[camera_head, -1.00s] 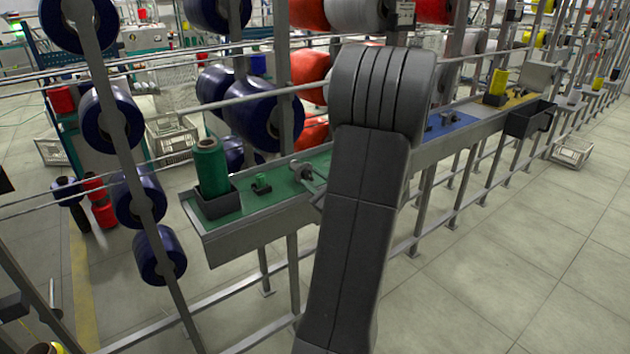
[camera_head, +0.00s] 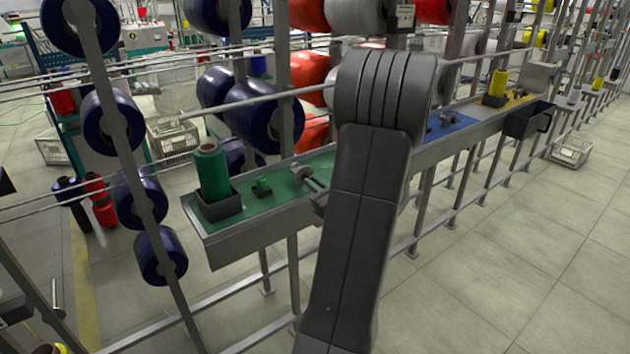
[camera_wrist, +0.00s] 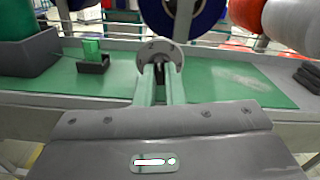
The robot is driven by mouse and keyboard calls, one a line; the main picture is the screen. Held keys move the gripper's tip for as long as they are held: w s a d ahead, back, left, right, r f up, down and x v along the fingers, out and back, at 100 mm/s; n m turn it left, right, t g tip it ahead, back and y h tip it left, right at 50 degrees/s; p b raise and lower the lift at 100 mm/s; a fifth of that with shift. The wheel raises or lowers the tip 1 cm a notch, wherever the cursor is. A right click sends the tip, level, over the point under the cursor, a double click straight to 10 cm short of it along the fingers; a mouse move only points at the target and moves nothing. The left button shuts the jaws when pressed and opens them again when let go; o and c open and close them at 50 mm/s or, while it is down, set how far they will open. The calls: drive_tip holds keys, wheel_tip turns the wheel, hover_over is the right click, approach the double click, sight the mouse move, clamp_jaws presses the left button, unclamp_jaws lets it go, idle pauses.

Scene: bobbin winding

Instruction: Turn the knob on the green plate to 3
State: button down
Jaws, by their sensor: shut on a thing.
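The green plate (camera_head: 265,198) lies on the near end of the long grey rail. The round grey knob dial (camera_head: 301,171) stands on it and also shows in the wrist view (camera_wrist: 176,55), with a mark like a 2 at its upper left. The other marks are too small to read or hidden. My gripper (camera_wrist: 160,75) is shut on the knob, its two greenish-looking fingers reaching to the middle of the dial. In the head view my arm covers most of my gripper (camera_head: 314,184).
A green thread cone (camera_head: 211,170) stands in a dark holder (camera_head: 219,208) at the plate's left end. A small green part in a dark block (camera_head: 262,188) sits between holder and knob. A large dark blue spool (camera_head: 262,120) hangs behind. A blue plate (camera_head: 449,123) lies farther along.

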drive_tip(key=shift+m+p, duration=2.2)
drive_tip(key=shift+m, duration=1.6)
drive_tip(key=c, duration=1.5)
unclamp_jaws()
drive_tip(key=b+v, duration=0.1)
drive_tip(key=v, duration=1.3)
drive_tip(key=shift+b, duration=0.4)
drive_tip(key=shift+w+a, duration=0.1)
